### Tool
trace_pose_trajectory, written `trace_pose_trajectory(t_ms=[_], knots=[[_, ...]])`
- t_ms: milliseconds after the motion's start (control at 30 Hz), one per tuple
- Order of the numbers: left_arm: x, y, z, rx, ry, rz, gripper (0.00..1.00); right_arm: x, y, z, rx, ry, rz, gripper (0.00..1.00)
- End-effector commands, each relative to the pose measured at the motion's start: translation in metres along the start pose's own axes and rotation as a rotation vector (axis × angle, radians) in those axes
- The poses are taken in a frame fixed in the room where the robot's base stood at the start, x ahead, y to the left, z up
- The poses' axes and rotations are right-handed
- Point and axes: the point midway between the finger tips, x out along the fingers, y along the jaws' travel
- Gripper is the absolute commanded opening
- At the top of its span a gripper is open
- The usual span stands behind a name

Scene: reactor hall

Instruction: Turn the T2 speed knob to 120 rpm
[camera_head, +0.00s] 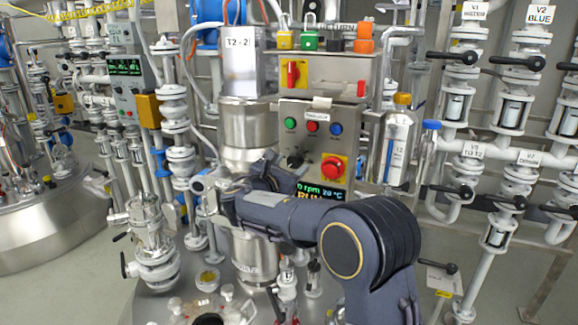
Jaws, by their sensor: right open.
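The T2 control panel (348,125) is a grey box with green, red and blue buttons in a row. Below them is a small black knob (295,160), partly hidden by my right gripper; I take it as the speed knob, but its pointer and scale cannot be read. The display (320,191) under it shows 0 rpm, 20 °C and RUN, partly covered by my arm. My right gripper (279,168) is open, dark and small in view, just below and left of the knob; I cannot tell whether it touches. My left gripper is not in view.
A red emergency stop (332,167) on yellow sits right of the knob. Above the panel is a red-and-yellow switch (292,73). A T2 metal column (247,125) stands left, bottles (399,140) stand right. Valves and pipes crowd both sides.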

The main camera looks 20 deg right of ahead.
Motion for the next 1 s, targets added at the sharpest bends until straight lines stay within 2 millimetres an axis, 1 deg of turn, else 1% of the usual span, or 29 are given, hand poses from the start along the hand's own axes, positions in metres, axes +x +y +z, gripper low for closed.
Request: trace_pose_trajectory(t_ms=[233, 267, 500, 600, 833, 1000], knots=[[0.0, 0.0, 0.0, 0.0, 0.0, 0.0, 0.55, 0.0017, 0.0, -0.0001, 0.001, 0.001, 0.0, 0.58], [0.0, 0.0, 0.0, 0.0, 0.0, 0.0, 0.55, 0.0017, 0.0, -0.0001, 0.001, 0.001, 0.0, 0.56], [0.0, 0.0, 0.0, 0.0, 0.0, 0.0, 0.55, 0.0015, -0.0002, -0.0001, 0.001, 0.001, 0.0, 0.25], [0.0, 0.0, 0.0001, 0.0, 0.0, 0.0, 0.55, 0.0015, -0.0002, -0.0001, 0.001, 0.001, 0.0, 0.13], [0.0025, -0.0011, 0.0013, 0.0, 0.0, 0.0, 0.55, 0.0014, -0.0003, -0.0008, 0.023, 0.002, -0.001, 0.13], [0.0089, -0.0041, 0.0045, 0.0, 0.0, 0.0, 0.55, 0.0015, -0.0009, -0.0022, 0.091, 0.007, -0.003, 0.13]])
